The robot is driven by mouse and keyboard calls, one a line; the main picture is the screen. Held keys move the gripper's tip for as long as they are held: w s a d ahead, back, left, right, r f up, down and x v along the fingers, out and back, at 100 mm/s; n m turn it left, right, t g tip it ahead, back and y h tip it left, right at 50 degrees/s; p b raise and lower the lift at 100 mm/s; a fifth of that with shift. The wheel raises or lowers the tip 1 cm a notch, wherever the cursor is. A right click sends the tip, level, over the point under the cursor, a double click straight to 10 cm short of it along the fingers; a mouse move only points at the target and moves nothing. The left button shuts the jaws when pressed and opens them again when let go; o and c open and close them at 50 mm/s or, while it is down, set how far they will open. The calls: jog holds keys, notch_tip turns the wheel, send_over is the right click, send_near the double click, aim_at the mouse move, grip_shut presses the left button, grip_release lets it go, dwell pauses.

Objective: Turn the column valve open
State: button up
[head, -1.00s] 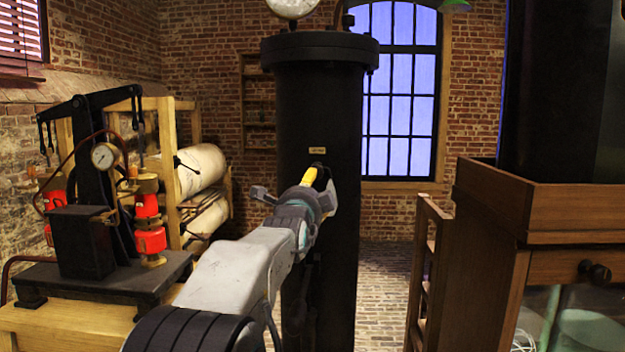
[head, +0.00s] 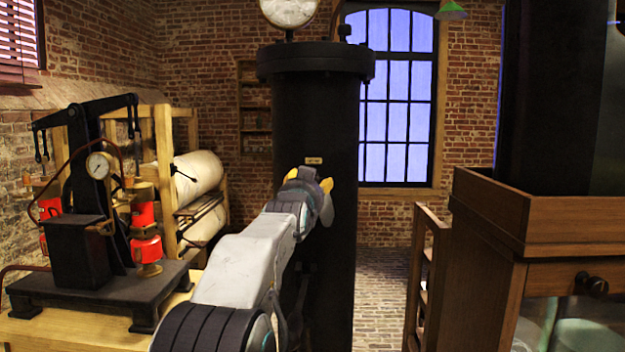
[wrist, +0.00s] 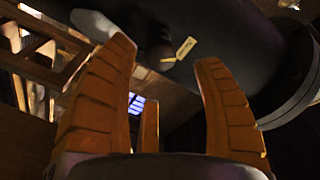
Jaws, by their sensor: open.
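The tall black column (head: 315,110) stands upright in the middle of the head view, with a small brass label (head: 314,160) on its front. My gripper (head: 309,182) is in front of the column just below that label, its yellow fingers spread apart. In the wrist view the open orange fingers (wrist: 165,58) point at the dark column (wrist: 230,50), and the label (wrist: 186,47) shows between them. A short dark stub (wrist: 160,57) sits by the label; I cannot tell if it belongs to the valve. The valve handle is not clearly visible; my gripper covers that part in the head view.
A bench with a black press (head: 85,200), red fittings (head: 146,250) and a gauge (head: 99,165) is at left. A wooden cabinet (head: 490,250) is at right, with a small wooden rack (head: 425,275) beside it. Brick floor (head: 380,285) is open between column and rack.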

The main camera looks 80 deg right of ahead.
jog(key=shift+s+d+p, duration=0.1)
jog(key=shift+d+p, duration=2.1)
jog(key=shift+d, duration=0.8)
jog(key=shift+c, duration=0.2)
jog(key=c, duration=1.2)
